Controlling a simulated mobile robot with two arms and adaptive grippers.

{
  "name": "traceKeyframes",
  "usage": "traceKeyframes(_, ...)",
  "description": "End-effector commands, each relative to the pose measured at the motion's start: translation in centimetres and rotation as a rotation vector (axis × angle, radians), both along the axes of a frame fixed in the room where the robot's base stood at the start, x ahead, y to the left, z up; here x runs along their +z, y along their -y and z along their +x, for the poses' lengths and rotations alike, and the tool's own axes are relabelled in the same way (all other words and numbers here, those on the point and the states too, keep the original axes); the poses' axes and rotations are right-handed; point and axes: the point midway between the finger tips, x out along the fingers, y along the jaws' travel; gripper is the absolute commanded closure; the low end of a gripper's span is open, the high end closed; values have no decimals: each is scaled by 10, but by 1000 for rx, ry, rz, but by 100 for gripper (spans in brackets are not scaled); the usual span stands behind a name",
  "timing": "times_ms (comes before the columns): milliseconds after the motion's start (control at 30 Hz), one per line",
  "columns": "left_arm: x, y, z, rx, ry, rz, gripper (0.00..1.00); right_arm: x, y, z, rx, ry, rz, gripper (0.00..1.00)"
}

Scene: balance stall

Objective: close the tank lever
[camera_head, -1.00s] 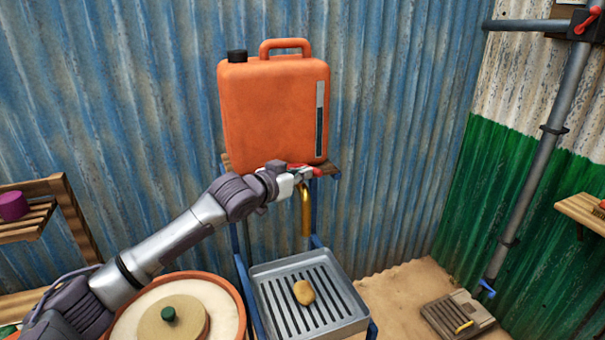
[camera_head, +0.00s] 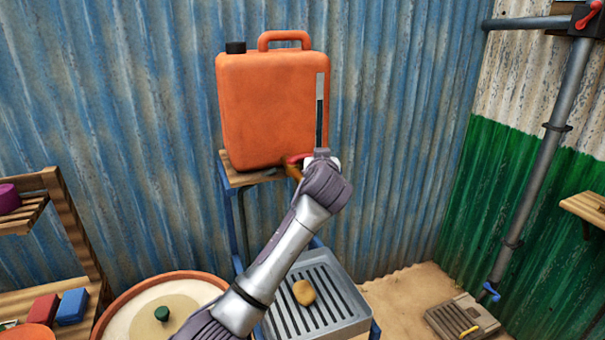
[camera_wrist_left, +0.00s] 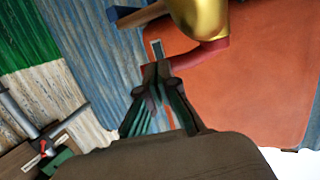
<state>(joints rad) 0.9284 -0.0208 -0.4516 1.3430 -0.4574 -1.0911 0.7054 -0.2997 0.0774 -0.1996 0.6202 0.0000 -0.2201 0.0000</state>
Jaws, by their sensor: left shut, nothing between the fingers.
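The orange tank (camera_head: 270,110) stands on a small wooden shelf. Its red lever (camera_head: 298,158) shows just left of my left gripper (camera_head: 322,160) in the head view. In the left wrist view the red lever (camera_wrist_left: 198,58) runs from under the brass tap (camera_wrist_left: 205,18) to my fingertips. My left gripper (camera_wrist_left: 157,72) is shut and empty, its tips at the lever's free end; I cannot tell if they touch. In the head view my wrist hides most of the tap. My right gripper is not in view.
A slotted grey drip tray (camera_head: 345,310) with a yellowish lump (camera_head: 304,292) sits below. A round pot (camera_head: 110,318) stands at lower left, beside a wooden rack (camera_head: 70,230). A grey pipe (camera_head: 540,170) runs down the right wall. The space right of the tank is open.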

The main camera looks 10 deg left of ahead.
Motion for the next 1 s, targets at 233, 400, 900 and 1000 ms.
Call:
traceKeyframes(233,0,0,13,-2,2,1,100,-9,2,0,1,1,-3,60)
traceKeyframes(400,0,0,19,-2,3,2,100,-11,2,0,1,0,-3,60)
traceKeyframes(900,1,-1,25,-4,3,3,100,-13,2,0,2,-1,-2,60)
traceKeyframes(1000,1,-1,25,-3,3,3,100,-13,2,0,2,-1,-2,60)
